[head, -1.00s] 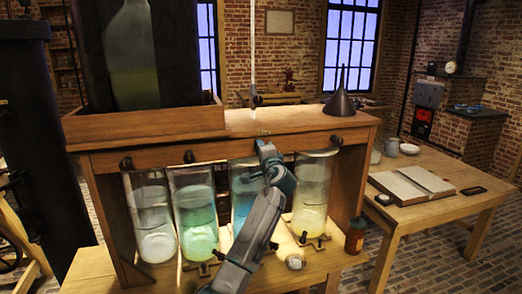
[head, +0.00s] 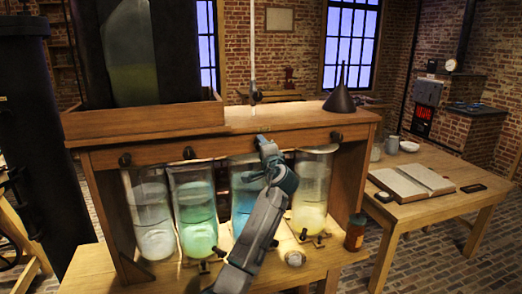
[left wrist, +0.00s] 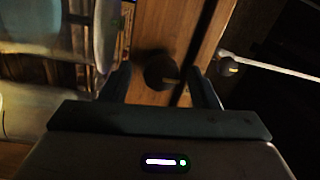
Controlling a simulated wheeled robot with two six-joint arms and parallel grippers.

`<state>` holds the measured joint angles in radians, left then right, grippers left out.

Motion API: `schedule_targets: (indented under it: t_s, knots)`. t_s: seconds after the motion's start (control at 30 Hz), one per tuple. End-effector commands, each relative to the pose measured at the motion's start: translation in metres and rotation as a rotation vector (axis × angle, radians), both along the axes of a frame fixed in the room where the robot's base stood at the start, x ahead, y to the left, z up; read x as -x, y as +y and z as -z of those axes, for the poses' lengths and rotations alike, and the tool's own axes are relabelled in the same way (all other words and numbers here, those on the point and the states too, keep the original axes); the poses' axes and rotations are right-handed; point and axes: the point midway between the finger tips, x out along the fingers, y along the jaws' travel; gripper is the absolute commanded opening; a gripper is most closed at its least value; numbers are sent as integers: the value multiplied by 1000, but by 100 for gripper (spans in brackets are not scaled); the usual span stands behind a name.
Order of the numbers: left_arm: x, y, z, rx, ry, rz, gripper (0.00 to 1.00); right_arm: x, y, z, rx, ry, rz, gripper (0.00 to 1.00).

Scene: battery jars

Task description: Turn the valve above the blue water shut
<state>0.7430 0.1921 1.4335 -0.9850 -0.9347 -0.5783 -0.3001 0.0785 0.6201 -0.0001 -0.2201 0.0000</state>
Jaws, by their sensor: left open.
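The jar of blue water (head: 241,203) stands in the wooden rack, third from the left, partly hidden behind my left arm. My left gripper (head: 264,142) is up at the rack's front rail above this jar. It covers the valve there in the head view. In the left wrist view a dark round valve knob (left wrist: 159,70) sits on the wooden rail between the two fingers of my left gripper (left wrist: 160,86). The fingers are open, one on each side of the knob; contact cannot be told. My right gripper is not in view.
Other jars hold whitish (head: 153,225), green (head: 197,220) and yellow (head: 309,200) contents, with valve knobs (head: 336,136) above them. A dark funnel (head: 340,98) stands on the rack top. A brown bottle (head: 355,232) stands at its right. A table (head: 430,212) bears an open book.

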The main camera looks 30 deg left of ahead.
Motion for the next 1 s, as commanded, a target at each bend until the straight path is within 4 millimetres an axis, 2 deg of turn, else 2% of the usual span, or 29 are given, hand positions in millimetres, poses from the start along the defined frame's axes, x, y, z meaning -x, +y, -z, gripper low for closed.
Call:
schedule_targets:
  t_s: [0.03, 0.2, 0.43, 0.6, 1.0]
  knots:
    - [6, -8, 6, 4, -3, 1, 56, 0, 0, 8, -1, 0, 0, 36]
    - [29, -36, 9, 4, -3, 3, 56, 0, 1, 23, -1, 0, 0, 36]
    - [53, -63, 10, 3, -1, 1, 56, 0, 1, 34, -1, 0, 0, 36]
    - [59, -70, 8, 2, 1, 0, 56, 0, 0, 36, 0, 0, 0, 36]
    - [59, -70, 8, 1, 1, 0, 56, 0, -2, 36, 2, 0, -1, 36]
